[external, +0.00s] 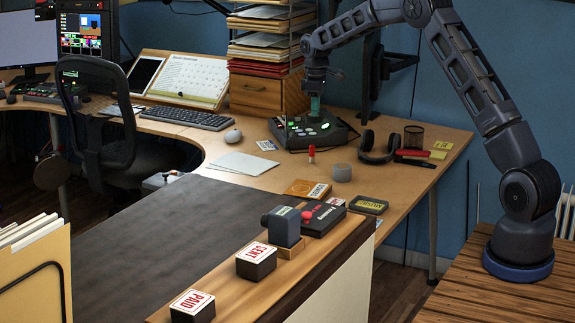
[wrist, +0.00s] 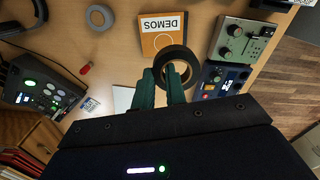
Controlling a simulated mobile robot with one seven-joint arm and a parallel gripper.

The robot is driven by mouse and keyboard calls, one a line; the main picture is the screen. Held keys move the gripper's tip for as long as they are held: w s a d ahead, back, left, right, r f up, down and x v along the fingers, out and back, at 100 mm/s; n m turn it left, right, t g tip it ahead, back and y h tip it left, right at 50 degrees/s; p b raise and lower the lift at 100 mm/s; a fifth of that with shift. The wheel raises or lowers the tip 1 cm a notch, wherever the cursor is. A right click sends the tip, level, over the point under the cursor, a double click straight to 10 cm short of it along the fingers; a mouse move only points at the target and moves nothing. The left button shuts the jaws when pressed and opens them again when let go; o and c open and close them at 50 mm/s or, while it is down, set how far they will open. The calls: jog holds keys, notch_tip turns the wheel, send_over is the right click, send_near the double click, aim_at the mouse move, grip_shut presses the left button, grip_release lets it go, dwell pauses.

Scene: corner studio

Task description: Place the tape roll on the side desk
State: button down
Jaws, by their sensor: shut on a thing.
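The tape roll (wrist: 172,53) is a black ring held at the tips of my gripper's teal fingers in the wrist view. In the external view my gripper (external: 315,104) hangs fingers down over the back part of the wooden desk (external: 395,178). There the roll cannot be told apart from the dark control box (external: 330,132) behind it. The wrist view shows the wooden desk top (wrist: 115,57) below the roll, with a gap I cannot judge.
An orange DEMOS box (wrist: 162,32) lies just beyond the roll. A grey ring-shaped item (external: 342,172), headphones (external: 380,147), a mesh cup (external: 413,137) and a red-capped item (external: 311,154) stand nearby. A paper stack and drawers (external: 268,92) rise behind. Stamps (external: 256,261) stand on the front ledge.

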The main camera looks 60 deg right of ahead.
jog(key=s+d+f+m, duration=0.25)
jog(key=s+d, duration=0.55)
jog(key=d, duration=0.5)
jog(key=m, duration=0.1)
send_over(393, 180)
notch_tip(393, 180, down, 4)
notch_tip(393, 180, down, 20)
jog(key=shift+r, duration=0.25)
jog(key=shift+a, duration=0.1)
jog(key=c, duration=1.4)
grip_release()
jog(key=shift+f, duration=0.15)
jog(key=shift+c, duration=0.2)
